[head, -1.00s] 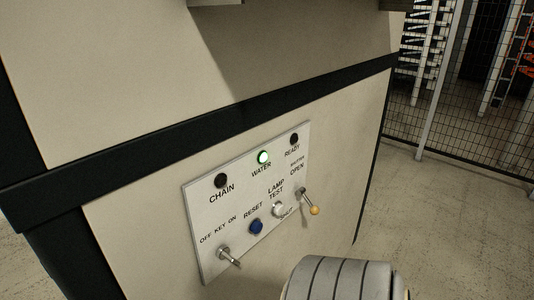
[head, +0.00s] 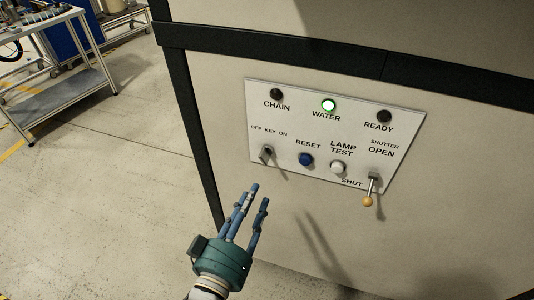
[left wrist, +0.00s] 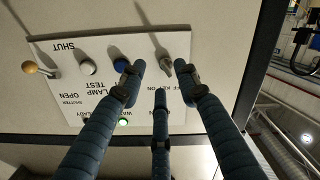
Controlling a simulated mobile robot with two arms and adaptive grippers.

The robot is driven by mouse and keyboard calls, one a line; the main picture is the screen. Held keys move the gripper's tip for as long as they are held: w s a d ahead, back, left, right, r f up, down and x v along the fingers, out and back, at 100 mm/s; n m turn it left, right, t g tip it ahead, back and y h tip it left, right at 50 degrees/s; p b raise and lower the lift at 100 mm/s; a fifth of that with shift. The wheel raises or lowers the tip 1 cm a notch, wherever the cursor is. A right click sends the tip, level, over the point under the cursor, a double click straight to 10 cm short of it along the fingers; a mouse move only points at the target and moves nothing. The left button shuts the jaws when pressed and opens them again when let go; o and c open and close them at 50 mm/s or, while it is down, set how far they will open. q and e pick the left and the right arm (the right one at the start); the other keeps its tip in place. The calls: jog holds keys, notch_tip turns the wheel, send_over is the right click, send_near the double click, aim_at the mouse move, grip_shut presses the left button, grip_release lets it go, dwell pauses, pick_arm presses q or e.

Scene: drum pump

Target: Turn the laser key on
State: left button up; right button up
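The laser key (head: 266,154) is a small metal key switch under the words OFF KEY ON, at the left of the white control panel (head: 310,178). I cannot tell its exact setting. In the left wrist view the key (left wrist: 181,65) shows upside down, close to one fingertip. My left gripper (head: 257,195), with blue fingers and a green palm, is just below the key in the head view. Its fingers are spread and empty, and it seems apart from the key. My right gripper is not in view.
Beside the key are a blue RESET button (head: 306,159), a white LAMP TEST button (head: 338,167) and a shutter lever (head: 368,190) with a yellow knob. The WATER lamp (head: 328,105) glows green; CHAIN (head: 277,94) and READY (head: 384,117) are dark. A cart (head: 70,90) stands far left.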

aim_at(263, 162)
pick_arm(q)
jog(key=w+d+r, duration=0.1)
jog(key=w, duration=0.2)
jog(key=w+p, duration=0.1)
jog(key=w, duration=0.2)
jog(key=w+d+r+p, duration=0.1)
jog(key=w, duration=0.2)
jog(key=shift+w+d+r, duration=0.3)
jog(key=shift+w+d, duration=0.2)
jog(key=shift+w, duration=0.2)
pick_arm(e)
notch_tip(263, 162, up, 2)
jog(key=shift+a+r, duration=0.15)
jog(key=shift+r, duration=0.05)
pick_arm(q)
jog(key=shift+c, duration=0.3)
grip_shut()
